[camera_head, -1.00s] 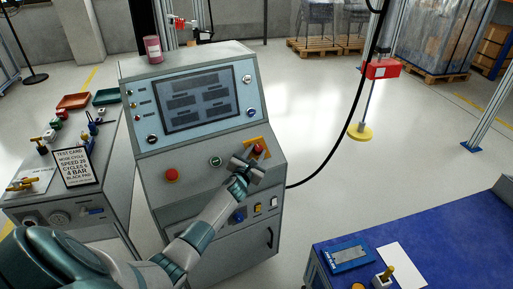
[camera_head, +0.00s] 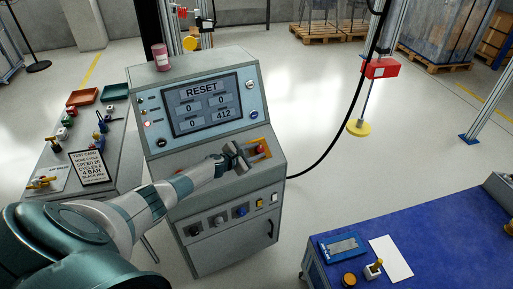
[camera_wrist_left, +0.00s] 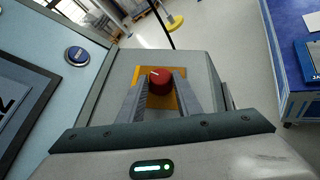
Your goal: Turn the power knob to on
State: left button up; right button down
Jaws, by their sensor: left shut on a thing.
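The red power knob (camera_head: 260,149) sits on a yellow plate (camera_head: 268,145) at the right of the console's sloping front. In the left wrist view the round red knob (camera_wrist_left: 160,82) shows a white mark on its face. My left gripper (camera_head: 249,154) is shut on the knob, with one finger at each side of it. The console screen (camera_head: 203,104) is lit and reads RESET, with zeros and 412. My right gripper is not in view.
A red can (camera_head: 160,57) stands on top of the console. A side bench with a test card (camera_head: 88,168) and small trays is at the left. A blue table (camera_head: 420,245) is at the lower right. A black cable hangs to the right of the console.

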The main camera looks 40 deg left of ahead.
pick_arm(q)
jog(key=shift+a+m+g+h, duration=0.1)
jog(key=shift+m+g+h, duration=0.3)
jog(key=shift+m, duration=0.1)
jog(key=o, duration=1)
jog(key=shift+r, duration=0.1)
jog(key=shift+p, duration=0.3)
jog(key=shift+s+a+r, duration=0.15)
jog(key=shift+s+r, duration=0.05)
jog(key=shift+s, duration=0.2)
jog(key=shift+v, duration=8.15)
jog(key=shift+a, duration=0.15)
